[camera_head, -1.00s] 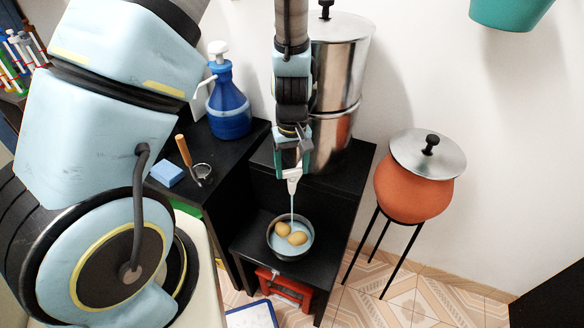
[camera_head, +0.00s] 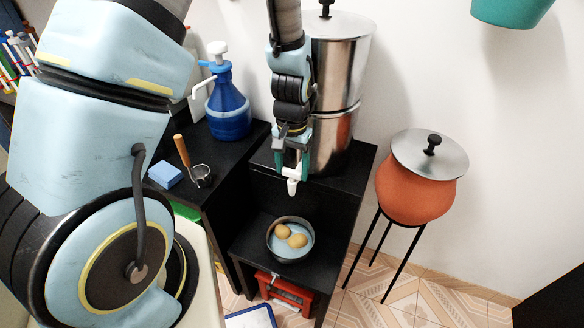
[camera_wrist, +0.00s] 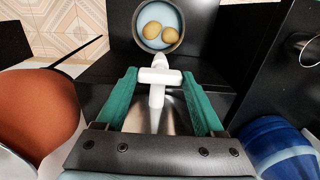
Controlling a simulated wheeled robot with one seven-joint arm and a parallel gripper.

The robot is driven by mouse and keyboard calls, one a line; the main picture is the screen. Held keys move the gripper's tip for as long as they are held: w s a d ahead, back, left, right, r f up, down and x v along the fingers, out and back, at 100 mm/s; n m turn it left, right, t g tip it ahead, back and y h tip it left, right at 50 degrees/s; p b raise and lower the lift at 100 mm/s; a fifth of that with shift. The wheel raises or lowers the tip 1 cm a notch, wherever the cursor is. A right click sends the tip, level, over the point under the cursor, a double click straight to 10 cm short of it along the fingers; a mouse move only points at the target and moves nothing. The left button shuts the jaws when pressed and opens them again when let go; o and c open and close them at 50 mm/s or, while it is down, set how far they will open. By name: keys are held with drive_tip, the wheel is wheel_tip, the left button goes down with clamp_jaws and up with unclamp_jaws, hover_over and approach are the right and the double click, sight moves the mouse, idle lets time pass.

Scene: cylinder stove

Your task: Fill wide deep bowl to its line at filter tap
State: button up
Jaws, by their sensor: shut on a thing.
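The wide deep bowl (camera_head: 271,250) stands upright on the lower black shelf under the filter tap. It holds pale bluish water and two brown, egg-shaped things (camera_head: 297,240); it also shows at the top of the wrist view (camera_wrist: 137,35). I cannot make out its fill line. The white filter tap (camera_head: 292,187) sticks out from the steel filter (camera_head: 335,75), above the bowl. No stream shows below it. My gripper (camera_head: 291,170) is at the tap, its green fingers on either side of the white lever (camera_wrist: 160,76), shut on it.
A blue pump bottle (camera_head: 229,108), a blue sponge (camera_head: 165,174) and a strainer (camera_head: 202,175) with a wooden handle are on the counter at left. A lidded clay pot (camera_head: 415,195) stands on a thin stand at right.

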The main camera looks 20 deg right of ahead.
sight(292, 170)
idle(0.4)
drive_tip(key=o, duration=1.4)
wheel_tip(292, 170, up, 11)
drive_tip(key=shift+f+b, duration=0.1)
drive_tip(key=shift+b, duration=0.75)
